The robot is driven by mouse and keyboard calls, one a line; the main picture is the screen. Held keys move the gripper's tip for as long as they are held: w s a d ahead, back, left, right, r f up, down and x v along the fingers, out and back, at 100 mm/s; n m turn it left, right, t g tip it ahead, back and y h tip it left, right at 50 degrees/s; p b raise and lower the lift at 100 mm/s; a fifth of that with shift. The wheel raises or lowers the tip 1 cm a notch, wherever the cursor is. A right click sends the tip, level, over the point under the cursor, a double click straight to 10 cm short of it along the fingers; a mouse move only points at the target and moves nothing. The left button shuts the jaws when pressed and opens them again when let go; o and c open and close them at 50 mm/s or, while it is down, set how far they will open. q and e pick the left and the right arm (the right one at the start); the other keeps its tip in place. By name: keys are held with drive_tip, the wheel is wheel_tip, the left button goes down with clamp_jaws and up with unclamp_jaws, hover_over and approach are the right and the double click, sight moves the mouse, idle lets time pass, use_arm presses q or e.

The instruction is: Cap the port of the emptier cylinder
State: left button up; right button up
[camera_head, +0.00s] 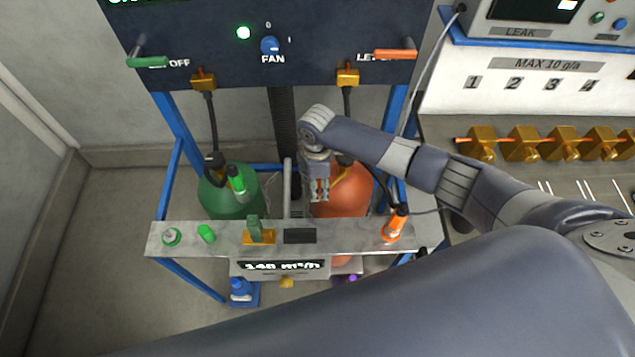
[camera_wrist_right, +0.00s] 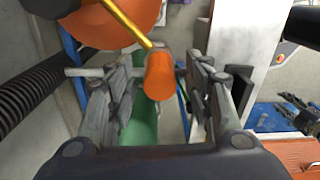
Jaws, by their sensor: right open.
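A green cylinder (camera_head: 222,200) stands at the left behind the metal shelf, with a green-tipped fitting (camera_head: 237,182) on it. An orange cylinder (camera_head: 348,192) stands at the right; it also shows in the right wrist view (camera_wrist_right: 115,22). My right gripper (camera_head: 320,194) points down in front of the orange cylinder. In the right wrist view its fingers (camera_wrist_right: 162,85) are open on either side of an orange handle-like piece (camera_wrist_right: 160,76) on a yellow rod (camera_wrist_right: 128,24). I cannot tell whether they touch it. A small green cap-like piece (camera_head: 206,233) lies on the shelf. My left gripper is not in view.
The metal shelf (camera_head: 345,233) also bears a round green-and-white piece (camera_head: 172,237), a gold-based green piece (camera_head: 258,235) and an orange bottle-like piece (camera_head: 394,224). A dark fan panel (camera_head: 200,25) stands behind. Gold blocks (camera_head: 520,145) line the right bench. Floor at the left is clear.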

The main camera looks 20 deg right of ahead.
wheel_tip(320, 180, up, 12)
idle(0.4)
drive_tip(key=shift+f, duration=0.1)
idle(0.4)
